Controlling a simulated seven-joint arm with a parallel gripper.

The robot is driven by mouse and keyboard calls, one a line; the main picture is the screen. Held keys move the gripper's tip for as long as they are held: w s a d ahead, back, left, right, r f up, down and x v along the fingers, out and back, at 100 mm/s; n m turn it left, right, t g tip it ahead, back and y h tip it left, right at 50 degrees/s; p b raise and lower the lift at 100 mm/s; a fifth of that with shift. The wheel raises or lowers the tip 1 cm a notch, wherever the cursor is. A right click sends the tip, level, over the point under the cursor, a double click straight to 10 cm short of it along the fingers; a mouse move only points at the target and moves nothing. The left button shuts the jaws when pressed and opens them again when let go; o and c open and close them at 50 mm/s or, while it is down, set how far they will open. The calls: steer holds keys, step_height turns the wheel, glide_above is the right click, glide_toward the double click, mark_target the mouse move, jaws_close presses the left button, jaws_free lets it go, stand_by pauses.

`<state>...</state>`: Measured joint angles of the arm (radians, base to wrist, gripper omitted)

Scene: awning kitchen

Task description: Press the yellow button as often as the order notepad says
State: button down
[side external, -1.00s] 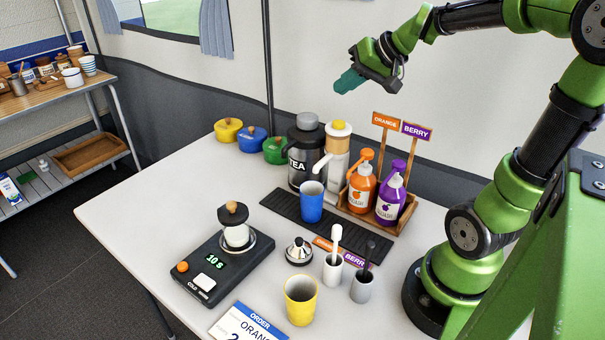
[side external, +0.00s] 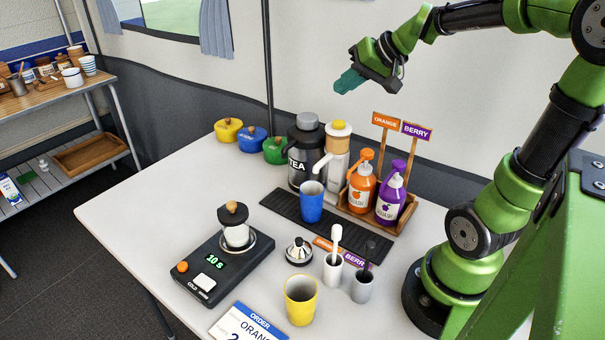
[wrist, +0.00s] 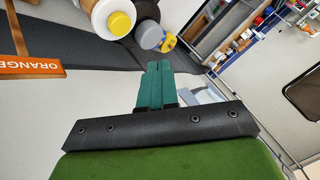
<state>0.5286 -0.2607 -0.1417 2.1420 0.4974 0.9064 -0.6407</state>
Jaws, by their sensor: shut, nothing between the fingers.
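The yellow button (side external: 339,125) is the cap on top of a tall white and tan dispenser (side external: 335,158) at the back of the table. It also shows in the wrist view as a yellow disc (wrist: 119,24) at the upper left. The order notepad (side external: 247,324) lies at the table's front edge. It reads ORDER and ORANGE with a 2 under it, and its lower part is cut off by the picture edge. My gripper (side external: 346,82) is raised above the table's back side, higher than the button and apart from it. Its teal fingers (wrist: 154,85) are together and empty.
Orange (side external: 361,187) and purple (side external: 390,200) squash bottles stand right. A yellow cup (side external: 300,300) and black scale (side external: 213,276) are in front.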

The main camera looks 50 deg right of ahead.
mark_target(343, 123)
stand_by(0.4)
step_height(343, 123, up, 4)
steer(key=shift+f, duration=0.1)
stand_by(0.4)
steer(key=shift+f, duration=4.4)
steer(key=shift+f, duration=0.15)
steer(key=shift+f, duration=0.25)
